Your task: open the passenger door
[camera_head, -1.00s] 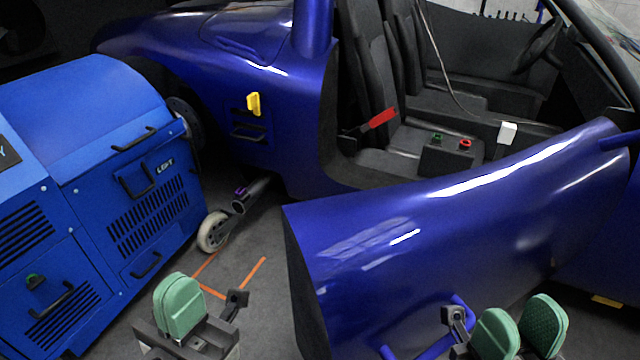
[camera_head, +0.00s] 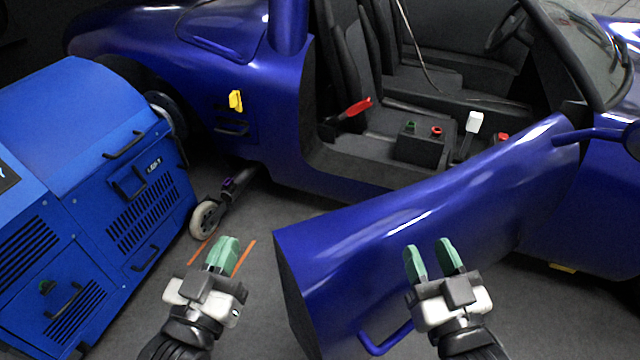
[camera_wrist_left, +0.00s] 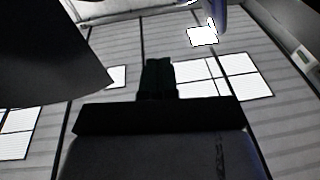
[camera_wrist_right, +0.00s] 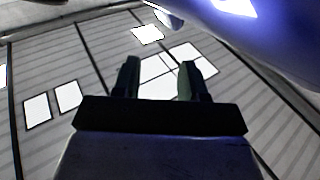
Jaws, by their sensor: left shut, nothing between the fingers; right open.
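The blue passenger door (camera_head: 400,235) stands swung out from the blue car, leaving the seat area in plain view. Its looped blue handle (camera_head: 385,338) is low on the door's outer face. My right gripper (camera_head: 431,258) is open and empty, in front of the door and to the right of the handle, apart from the handle. Its two green fingers also show apart in the right wrist view (camera_wrist_right: 160,80). My left gripper (camera_head: 223,255) is shut and empty, left of the door's free edge above the floor. Its closed fingers show in the left wrist view (camera_wrist_left: 157,78).
A blue cabinet (camera_head: 85,170) with black handles stands at the left. A wheeled arm (camera_head: 222,200) lies on the floor between it and the car. Inside are black seats (camera_head: 350,75) and a red lever (camera_head: 358,107).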

